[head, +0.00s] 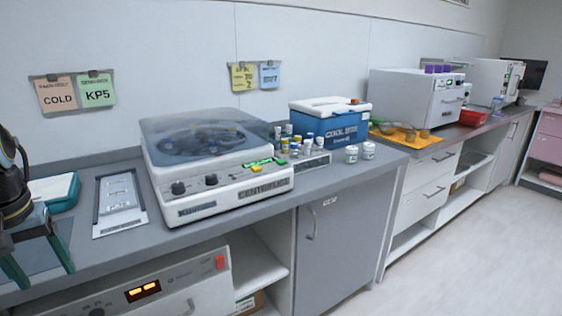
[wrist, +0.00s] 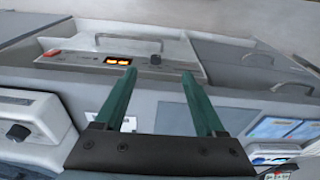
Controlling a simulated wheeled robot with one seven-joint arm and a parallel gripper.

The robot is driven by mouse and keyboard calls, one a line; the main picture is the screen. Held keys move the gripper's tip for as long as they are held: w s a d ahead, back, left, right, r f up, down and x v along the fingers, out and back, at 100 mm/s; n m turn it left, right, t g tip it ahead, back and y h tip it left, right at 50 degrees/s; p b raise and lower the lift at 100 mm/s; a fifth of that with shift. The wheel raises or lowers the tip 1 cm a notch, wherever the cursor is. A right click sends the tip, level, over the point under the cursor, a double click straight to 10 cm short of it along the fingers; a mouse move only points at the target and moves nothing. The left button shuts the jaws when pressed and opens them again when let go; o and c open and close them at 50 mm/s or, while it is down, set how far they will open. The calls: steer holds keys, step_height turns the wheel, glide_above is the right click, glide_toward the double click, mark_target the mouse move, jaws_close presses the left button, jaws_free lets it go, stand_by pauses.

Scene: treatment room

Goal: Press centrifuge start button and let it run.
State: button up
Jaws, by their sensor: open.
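The centrifuge (head: 232,191) is a white box on the counter with a see-through lid (head: 190,135), which looks closed over a dark rotor. Its sloped front panel has two black knobs, a lit green display (head: 258,162), a yellow button (head: 257,169) and a small green button (head: 281,161). No start label is readable on the buttons. My gripper (head: 38,262) is at the far left of the head view, well apart from the centrifuge. In the wrist view my gripper (wrist: 158,72) has its two green fingers apart with nothing between them. A white corner with a knob (wrist: 30,120) at left looks like the centrifuge.
A clipboard-like panel (head: 119,204) lies between my gripper and the centrifuge. Vials and jars (head: 352,154) and a blue cool box (head: 330,124) stand to its right. Below the counter is a unit with an orange display (head: 142,291) and red button. The floor at right is clear.

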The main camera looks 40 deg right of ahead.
jaws_close()
stand_by(0.6)
stand_by(1.1)
